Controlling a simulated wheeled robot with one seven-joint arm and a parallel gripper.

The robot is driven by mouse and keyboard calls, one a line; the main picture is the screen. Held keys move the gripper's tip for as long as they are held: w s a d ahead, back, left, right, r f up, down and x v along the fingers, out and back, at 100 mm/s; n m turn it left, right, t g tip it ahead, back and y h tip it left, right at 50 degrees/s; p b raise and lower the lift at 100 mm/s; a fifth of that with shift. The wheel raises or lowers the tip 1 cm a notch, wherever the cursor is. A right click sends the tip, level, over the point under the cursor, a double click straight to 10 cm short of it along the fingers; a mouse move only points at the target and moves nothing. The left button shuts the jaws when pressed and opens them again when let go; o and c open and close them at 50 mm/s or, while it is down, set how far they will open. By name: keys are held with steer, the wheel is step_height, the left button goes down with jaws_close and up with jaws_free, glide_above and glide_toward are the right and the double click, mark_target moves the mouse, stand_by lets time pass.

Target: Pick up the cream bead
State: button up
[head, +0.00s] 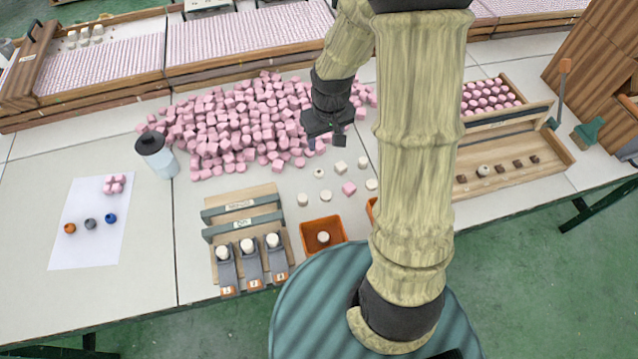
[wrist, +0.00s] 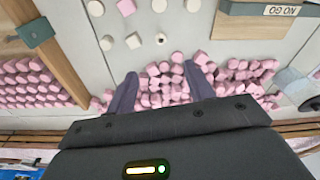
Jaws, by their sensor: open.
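Several cream beads lie loose on the table in front of the pink pile. One with a dark hole showing (head: 320,172) is nearest my gripper (head: 325,140); it also shows in the wrist view (wrist: 161,39). Beside it are another cream bead (head: 340,168) and a third (head: 363,162). More cream beads lie closer to me, around a pink bead (head: 348,189). My gripper is open and empty, above the near edge of the pink pile. In the wrist view, the holed bead lies beyond and between the fingertips (wrist: 160,75), apart from them.
A large pile of pink beads (head: 230,125) lies behind. An orange box (head: 323,257) holds a cream bead; another is mostly hidden by my arm. A NO GO board (wrist: 265,28) with a rack stands left in the head view, a wooden tray (head: 515,183) right. A bottle (head: 157,157) stands left.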

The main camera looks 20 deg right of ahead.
steer(key=shift+w+f, duration=0.2)
steer(key=shift+f, duration=0.2)
glide_above(321, 176)
step_height(321, 176, down, 12)
steer(key=shift+s+r+p, duration=0.1)
steer(key=shift+r+p, duration=0.15)
steer(key=shift+p, duration=0.1)
steer(key=shift+f, duration=0.3)
